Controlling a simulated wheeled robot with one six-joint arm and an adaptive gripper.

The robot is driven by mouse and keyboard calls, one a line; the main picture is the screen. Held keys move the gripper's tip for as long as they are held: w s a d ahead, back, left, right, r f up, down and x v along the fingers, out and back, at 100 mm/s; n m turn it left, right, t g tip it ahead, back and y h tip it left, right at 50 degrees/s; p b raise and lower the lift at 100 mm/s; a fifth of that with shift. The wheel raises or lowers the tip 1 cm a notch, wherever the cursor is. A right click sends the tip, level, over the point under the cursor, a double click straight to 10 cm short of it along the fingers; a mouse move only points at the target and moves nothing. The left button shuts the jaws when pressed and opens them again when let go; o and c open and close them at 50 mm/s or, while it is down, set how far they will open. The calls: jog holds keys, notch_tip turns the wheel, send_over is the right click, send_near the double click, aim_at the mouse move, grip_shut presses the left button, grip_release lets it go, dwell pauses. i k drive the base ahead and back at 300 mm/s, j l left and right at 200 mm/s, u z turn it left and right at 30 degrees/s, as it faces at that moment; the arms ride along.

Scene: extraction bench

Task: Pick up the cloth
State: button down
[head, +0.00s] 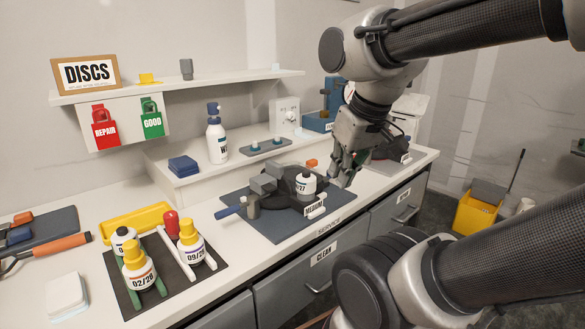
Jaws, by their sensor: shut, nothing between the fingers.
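A dark blue folded stack (184,166) that looks like a cloth lies on the raised white ledge, left of the white spray bottle (217,140). A pale, flat, folded-looking stack (67,297) lies at the front left of the bench; I cannot tell whether it is cloth or pads. My gripper (346,172) points down, shut and empty, just right of the dark device (290,186) on the blue-grey mat. It is well to the right of both stacks. Part of the fingers is hard to make out.
A dark tray (124,283) with labelled bottles and a red-topped item stands front left, by a yellow tray (136,222). An orange-handled tool (48,250) lies at left. A shelf (180,86) overhangs the back. A yellow bucket (474,215) stands on the floor at right.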

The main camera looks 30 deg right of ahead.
aim_at(66, 296)
jog(key=j+u, duration=0.4)
jog(key=j, duration=0.85)
jog(key=i, duration=0.05)
